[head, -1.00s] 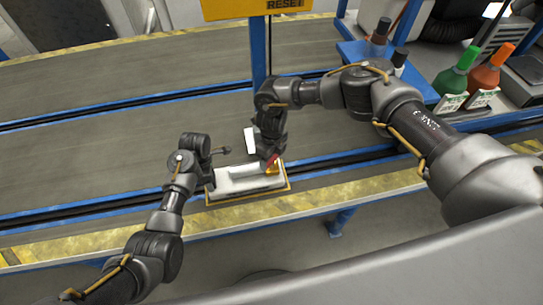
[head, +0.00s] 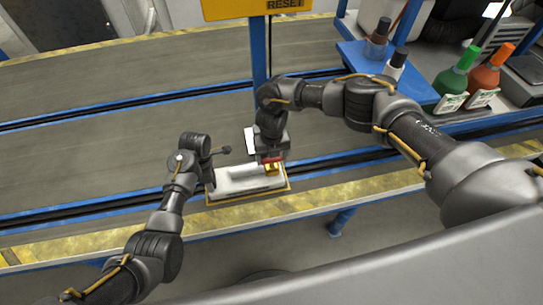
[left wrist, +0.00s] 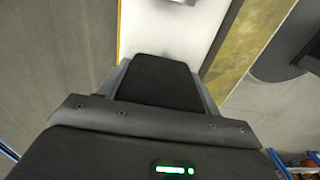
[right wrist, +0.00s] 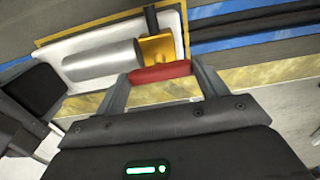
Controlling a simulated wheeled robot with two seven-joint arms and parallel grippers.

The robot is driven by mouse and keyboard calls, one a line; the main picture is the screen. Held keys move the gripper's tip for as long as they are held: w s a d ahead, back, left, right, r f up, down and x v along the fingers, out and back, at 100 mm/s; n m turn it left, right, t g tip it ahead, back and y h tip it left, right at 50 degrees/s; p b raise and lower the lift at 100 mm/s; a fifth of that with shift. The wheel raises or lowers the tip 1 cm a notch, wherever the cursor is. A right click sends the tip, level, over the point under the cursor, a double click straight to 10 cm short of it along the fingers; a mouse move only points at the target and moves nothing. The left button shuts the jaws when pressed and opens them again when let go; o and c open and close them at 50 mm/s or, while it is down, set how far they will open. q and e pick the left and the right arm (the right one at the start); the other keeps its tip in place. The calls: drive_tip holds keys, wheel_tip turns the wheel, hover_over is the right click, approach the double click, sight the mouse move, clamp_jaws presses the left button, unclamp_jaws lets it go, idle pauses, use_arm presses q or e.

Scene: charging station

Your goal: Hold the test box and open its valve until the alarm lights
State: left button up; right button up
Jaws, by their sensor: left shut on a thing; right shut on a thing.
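The test box (head: 228,189) is a white block on a yellow-edged plate at the line's near edge. It carries a grey cylinder (right wrist: 103,64) and a brass valve (right wrist: 157,48) with a red handle (right wrist: 160,73). My left gripper (head: 211,181) is shut on the left end of the box; the white box also shows at its fingertips in the left wrist view (left wrist: 165,30). My right gripper (head: 272,156) is shut on the red handle, which lies between its fingers in the right wrist view. No lit alarm is visible.
A yellow panel marked RESET (head: 270,8) stands on a blue post (head: 259,55) behind the box. Green (head: 456,75) and orange (head: 490,70) bottles stand at the right, near a blue shelf (head: 365,58). The belt (head: 100,150) left of the box is clear.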

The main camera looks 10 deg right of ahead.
drive_tip(key=shift+w, duration=0.1)
idle(0.4)
drive_tip(key=o, duration=1)
wheel_tip(320, 180, up, 12)
use_arm(q)
drive_tip(key=o, duration=1.3)
drive_tip(key=shift+c, duration=0.2)
